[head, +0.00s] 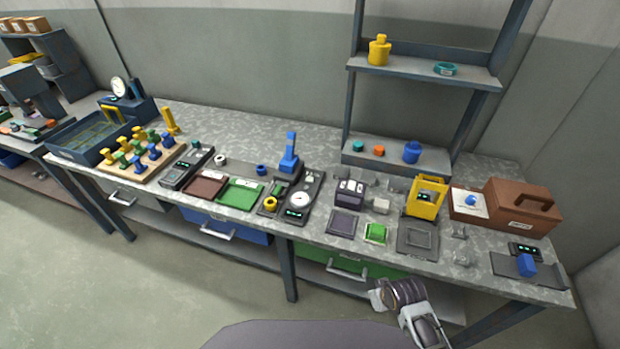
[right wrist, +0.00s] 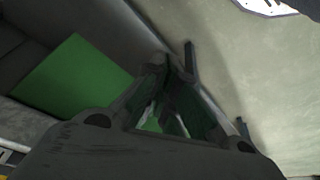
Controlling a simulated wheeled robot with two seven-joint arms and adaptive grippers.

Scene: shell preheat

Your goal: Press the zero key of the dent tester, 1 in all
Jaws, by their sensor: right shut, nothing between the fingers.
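No readable label marks out the dent tester, and no zero key can be told apart at this size. One candidate is a dark instrument (head: 300,203) with a white round dial and a green-lit display, mid-bench. Another is a dark unit (head: 525,250) with a display at the right end, by a blue block (head: 526,265). My right gripper (head: 379,299) is below and in front of the bench's front edge, away from both. In the right wrist view its fingers (right wrist: 170,68) are together and empty. My left gripper is out of the head view.
The bench (head: 335,249) is crowded: a brown toolbox (head: 520,207), yellow frame (head: 426,196), green tray (head: 240,193), and wooden rack (head: 150,172) with colored pegs. A shelf (head: 420,72) rises behind. A green drawer (head: 345,266) sits below. Open floor lies in front.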

